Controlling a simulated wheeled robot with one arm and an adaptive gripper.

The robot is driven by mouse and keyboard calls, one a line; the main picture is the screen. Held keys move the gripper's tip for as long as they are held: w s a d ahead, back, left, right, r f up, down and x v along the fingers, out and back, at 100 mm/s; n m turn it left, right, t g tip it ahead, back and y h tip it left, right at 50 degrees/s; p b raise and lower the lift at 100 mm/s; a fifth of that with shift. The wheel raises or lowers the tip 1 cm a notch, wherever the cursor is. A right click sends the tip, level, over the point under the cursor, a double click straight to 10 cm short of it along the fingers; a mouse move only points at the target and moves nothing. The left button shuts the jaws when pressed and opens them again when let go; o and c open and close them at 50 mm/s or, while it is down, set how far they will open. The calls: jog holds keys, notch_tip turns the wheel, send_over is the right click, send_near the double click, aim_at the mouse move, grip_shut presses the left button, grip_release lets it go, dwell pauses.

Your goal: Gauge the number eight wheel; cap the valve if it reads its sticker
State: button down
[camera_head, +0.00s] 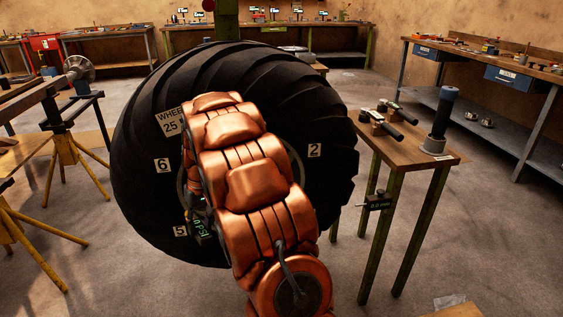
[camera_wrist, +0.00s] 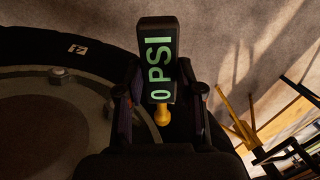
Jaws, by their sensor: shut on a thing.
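A large black wheel (camera_head: 130,140) stands upright in the middle of the head view, its hub mostly hidden by my copper arm. Its sticker (camera_head: 170,122) reads "WHEE" and "25"; my arm covers the rest, including any wheel number. My gripper (camera_wrist: 157,92) is shut on a dark pressure gauge (camera_wrist: 157,50) with a green "0 PSI" readout and a yellow tip (camera_wrist: 162,116). The gauge also shows in the head view (camera_head: 200,228), at the wheel's lower left. I see no clear contact between its tip and a valve. I cannot make out the valve or a cap.
A small table (camera_head: 398,150) at the right holds black-handled tools (camera_head: 385,122) and a dark, blue-topped cylinder (camera_head: 441,120). Yellow stands (camera_head: 65,165) are at the left. Benches line the walls, with open floor between.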

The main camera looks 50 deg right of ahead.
jog(key=s+d+r+m+t+y+p, duration=0.1)
jog(key=s+d+r+m+p, duration=0.1)
jog(key=s+d+r+p, duration=0.5)
jog(key=s+d+r+m+t+y+p, duration=0.1)
jog(key=s+d+r+p, duration=0.6)
jog(key=p, duration=1.1)
jog(key=s+m+t, duration=0.1)
jog(key=s, duration=0.2)
jog(key=shift+s+d+r+m+y, duration=0.2)
jog(key=shift+s+r+m+y, duration=0.1)
jog(key=shift+m, duration=0.1)
jog(key=shift+a+f+b, duration=0.1)
jog(key=shift+f+b, duration=0.1)
jog(key=shift+b, duration=0.15)
jog(key=shift+w+d+r, duration=0.1)
jog(key=shift+w+d, duration=0.8)
jog(key=shift+w, duration=0.25)
jog(key=shift+w+d, duration=0.85)
jog(key=shift+w, duration=0.25)
jog(key=shift+b, duration=0.55)
jog(key=shift+w+d, duration=0.4)
jog(key=shift+w, duration=0.1)
jog(key=shift+s, duration=0.1)
